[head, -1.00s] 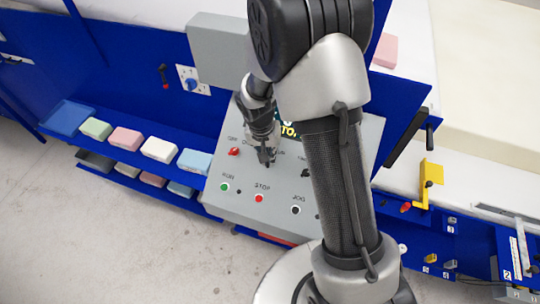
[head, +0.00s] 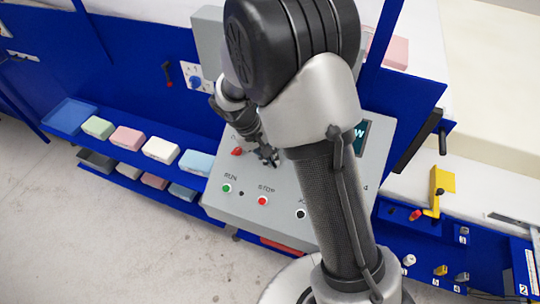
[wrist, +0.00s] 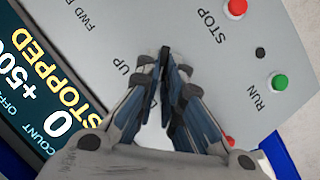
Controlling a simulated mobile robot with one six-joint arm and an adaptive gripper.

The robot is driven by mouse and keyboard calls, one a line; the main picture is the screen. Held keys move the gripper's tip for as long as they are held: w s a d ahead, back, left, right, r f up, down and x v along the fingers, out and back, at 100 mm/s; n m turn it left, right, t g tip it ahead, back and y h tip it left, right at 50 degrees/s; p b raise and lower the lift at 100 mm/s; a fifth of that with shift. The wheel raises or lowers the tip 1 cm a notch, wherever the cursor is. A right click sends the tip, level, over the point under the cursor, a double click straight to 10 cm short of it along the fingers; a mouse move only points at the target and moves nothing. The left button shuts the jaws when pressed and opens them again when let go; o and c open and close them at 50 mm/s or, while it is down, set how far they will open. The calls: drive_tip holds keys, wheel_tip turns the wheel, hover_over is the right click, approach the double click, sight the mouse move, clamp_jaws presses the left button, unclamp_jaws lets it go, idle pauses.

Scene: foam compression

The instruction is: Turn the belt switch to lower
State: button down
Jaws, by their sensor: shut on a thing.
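My gripper (head: 268,160) is over the sloped grey control panel (head: 230,203), and it also shows in the wrist view (wrist: 165,58). Its fingers are closed together on a small black switch knob that they almost wholly hide. The printed word UP is beside the fingertips in the wrist view; the other label there is covered. I cannot read which way the knob points. A red knob (head: 237,151) is just left of the gripper in the head view. The screen (wrist: 40,95) reads STOPPED.
The panel has a green RUN button (head: 227,188), a red STOP button (head: 262,201) and a black button (head: 301,213). A blue shelf (head: 92,113) with coloured foam blocks is at the left. A yellow bracket (head: 441,185) is at the right. My arm hides the panel's middle right.

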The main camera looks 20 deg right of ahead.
idle(0.3)
drive_tip(key=c, duration=1.7)
unclamp_jaws()
drive_tip(key=shift+r, duration=0.15)
drive_tip(key=v, duration=1.2)
drive_tip(key=s+d+t+y+b, duration=0.2)
drive_tip(key=s+d+b, duration=0.2)
drive_tip(key=s+b, duration=0.75)
drive_tip(key=s+f+t+b, duration=0.1)
drive_tip(key=s+f+b, duration=0.1)
drive_tip(key=s, duration=0.2)
drive_tip(key=s+f+y+b, duration=0.1)
drive_tip(key=s+f+b, duration=0.2)
drive_tip(key=s+d+f+t+y+b, duration=0.1)
drive_tip(key=s+f+b, duration=0.1)
drive_tip(key=s, duration=0.2)
drive_tip(key=shift+s+f+t, duration=0.3)
